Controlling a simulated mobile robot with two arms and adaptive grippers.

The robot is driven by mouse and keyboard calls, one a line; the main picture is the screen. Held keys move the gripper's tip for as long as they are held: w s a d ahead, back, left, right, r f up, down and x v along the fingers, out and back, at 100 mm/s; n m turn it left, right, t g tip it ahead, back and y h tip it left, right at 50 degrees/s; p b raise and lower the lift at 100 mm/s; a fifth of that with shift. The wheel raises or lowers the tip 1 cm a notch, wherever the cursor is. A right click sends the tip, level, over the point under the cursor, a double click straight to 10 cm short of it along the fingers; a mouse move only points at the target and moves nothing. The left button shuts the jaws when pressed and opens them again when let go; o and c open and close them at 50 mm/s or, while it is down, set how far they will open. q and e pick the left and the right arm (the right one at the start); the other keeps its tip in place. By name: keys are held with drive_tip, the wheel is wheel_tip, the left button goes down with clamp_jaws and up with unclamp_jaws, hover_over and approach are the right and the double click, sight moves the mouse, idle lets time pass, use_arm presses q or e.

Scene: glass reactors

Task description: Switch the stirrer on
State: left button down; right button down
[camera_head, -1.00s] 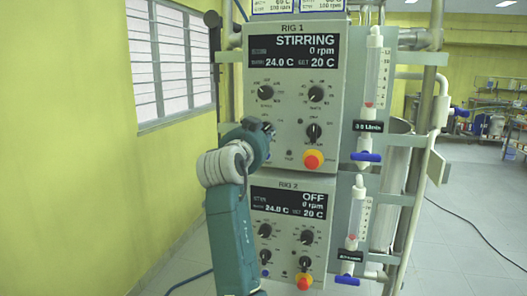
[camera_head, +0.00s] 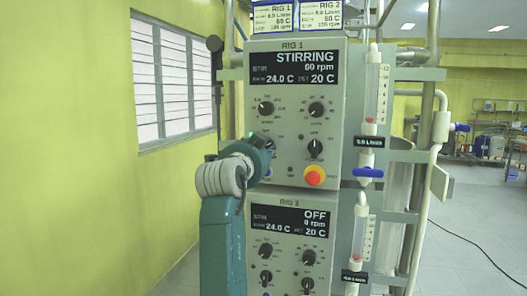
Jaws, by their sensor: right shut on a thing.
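The Rig 1 control box (camera_head: 328,110) faces me in the middle of the view. Its dark display (camera_head: 293,68) reads STIRRING, 60 rpm, 24.0 C and set 20 C. My right gripper (camera_head: 263,142) is at the lower left of the Rig 1 panel, shut on the lower left knob (camera_head: 270,145). The gripper and wrist hide most of that knob and its markings. A small green light (camera_head: 251,134) shows beside the fingers. My left gripper is out of view.
The Rig 2 box (camera_head: 290,222) below reads OFF, 0 rpm. A red-orange button on a yellow base (camera_head: 314,176) sits right of the gripper. A tube with a blue valve (camera_head: 369,173) stands right of the box. A yellow wall (camera_head: 70,180) is on the left.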

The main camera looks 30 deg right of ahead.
drive_tip(key=c, duration=1.5)
unclamp_jaws()
drive_tip(key=s+a+n+p, duration=0.75)
drive_tip(key=n+p, duration=0.45)
drive_tip(key=p, duration=0.4)
drive_tip(key=w+a+f+n+y, duration=0.1)
drive_tip(key=w+f+n, duration=0.1)
drive_tip(key=f, duration=0.7)
drive_tip(key=w+a+f+n+y+b, duration=0.1)
drive_tip(key=w+a+f+n+y, duration=0.1)
drive_tip(key=f, duration=0.7)
drive_tip(key=w+a+f+n+y+b, duration=0.1)
drive_tip(key=f+n, duration=0.3)
drive_tip(key=f, duration=0.6)
drive_tip(key=shift+w+a+y, duration=0.5)
drive_tip(key=shift+w+y, duration=0.2)
drive_tip(key=shift+w, duration=0.2)
